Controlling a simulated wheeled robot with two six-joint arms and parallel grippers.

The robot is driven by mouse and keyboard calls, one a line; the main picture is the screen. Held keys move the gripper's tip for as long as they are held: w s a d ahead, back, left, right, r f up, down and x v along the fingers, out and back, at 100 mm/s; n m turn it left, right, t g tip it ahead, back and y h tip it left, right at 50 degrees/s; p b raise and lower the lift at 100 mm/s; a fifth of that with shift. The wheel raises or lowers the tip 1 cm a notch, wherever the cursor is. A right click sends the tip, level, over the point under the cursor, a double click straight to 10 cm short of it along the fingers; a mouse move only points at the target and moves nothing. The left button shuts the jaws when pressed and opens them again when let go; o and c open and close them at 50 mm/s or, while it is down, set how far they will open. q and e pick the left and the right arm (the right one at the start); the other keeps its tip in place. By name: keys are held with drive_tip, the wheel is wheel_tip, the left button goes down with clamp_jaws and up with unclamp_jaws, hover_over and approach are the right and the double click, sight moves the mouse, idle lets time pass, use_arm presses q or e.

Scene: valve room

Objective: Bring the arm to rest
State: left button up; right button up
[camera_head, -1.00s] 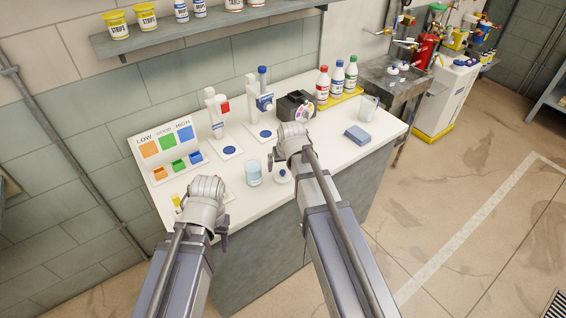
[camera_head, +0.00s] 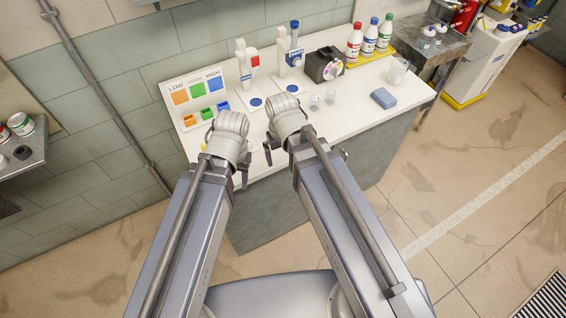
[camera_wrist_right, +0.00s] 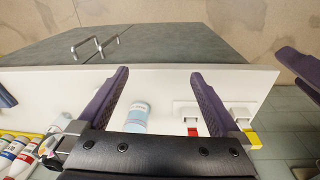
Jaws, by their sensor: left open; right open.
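My left gripper (camera_head: 224,158) is over the front left part of the white counter (camera_head: 345,117) in the head view. My right gripper (camera_head: 300,147) is just right of it, over the counter's front edge. Both are open; wrists and forearms partly hide their fingers. In the right wrist view, the right gripper (camera_wrist_right: 158,74) shows two purple fingers spread apart with nothing held. A clear beaker of pale blue liquid (camera_wrist_right: 138,116) shows between and beyond them on the counter. A purple finger, probably my left gripper's, shows at the right edge.
A colour chart board (camera_head: 180,96), two test stands, a black device (camera_head: 324,64), capped bottles (camera_head: 369,38), a blue block (camera_head: 383,98) and a clear jug (camera_head: 398,70) stand on the counter. A grey shelf (camera_head: 20,165) is at far left.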

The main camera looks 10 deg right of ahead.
drive_tip(key=s+a+n+g, duration=0.1)
drive_tip(key=s+a, duration=0.1)
drive_tip(key=s, duration=0.4)
drive_tip(key=shift+s+a+h, duration=0.25)
drive_tip(key=shift+s+h, duration=0.05)
drive_tip(key=shift+h, duration=0.1)
